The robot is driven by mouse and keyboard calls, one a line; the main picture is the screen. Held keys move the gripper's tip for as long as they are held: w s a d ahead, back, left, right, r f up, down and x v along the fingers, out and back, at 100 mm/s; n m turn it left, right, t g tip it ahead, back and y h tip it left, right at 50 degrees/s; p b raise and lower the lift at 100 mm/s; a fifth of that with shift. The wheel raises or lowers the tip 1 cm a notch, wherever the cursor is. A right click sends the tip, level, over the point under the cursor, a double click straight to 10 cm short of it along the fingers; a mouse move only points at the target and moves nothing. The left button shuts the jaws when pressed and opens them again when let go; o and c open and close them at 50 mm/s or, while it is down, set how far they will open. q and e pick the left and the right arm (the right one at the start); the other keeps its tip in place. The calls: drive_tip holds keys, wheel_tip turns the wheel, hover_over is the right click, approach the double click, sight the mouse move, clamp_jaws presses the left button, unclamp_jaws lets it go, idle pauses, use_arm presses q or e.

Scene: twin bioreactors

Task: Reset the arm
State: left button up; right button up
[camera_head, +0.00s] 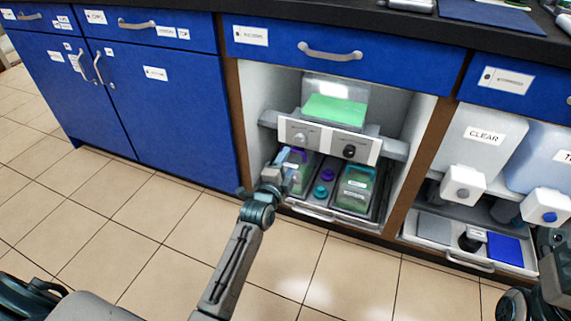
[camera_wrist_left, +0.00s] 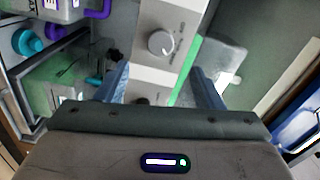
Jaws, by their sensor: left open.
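My left arm reaches from the bottom of the head view up to the open cabinet bay. Its left gripper (camera_head: 288,163) is at the front of the bay, just below the left part of a white panel (camera_head: 327,137) with knobs. In the left wrist view the two blue fingers of the left gripper (camera_wrist_left: 165,88) stand apart with nothing held between them. The panel with a round knob (camera_wrist_left: 161,43) lies beyond and between them. Only parts of my right arm show at the lower right of the head view; its fingers are not visible.
Below the panel, a pulled-out tray (camera_head: 309,212) holds green-filled containers (camera_head: 356,187) and a teal cap (camera_head: 320,191). A green-filled vessel (camera_head: 335,108) sits above the panel. At right is a container labelled CLEAR (camera_head: 481,137). The tiled floor (camera_head: 150,215) in front is open.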

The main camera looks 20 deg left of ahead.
use_arm(q)
drive_tip(key=shift+s, duration=0.35)
idle(0.3)
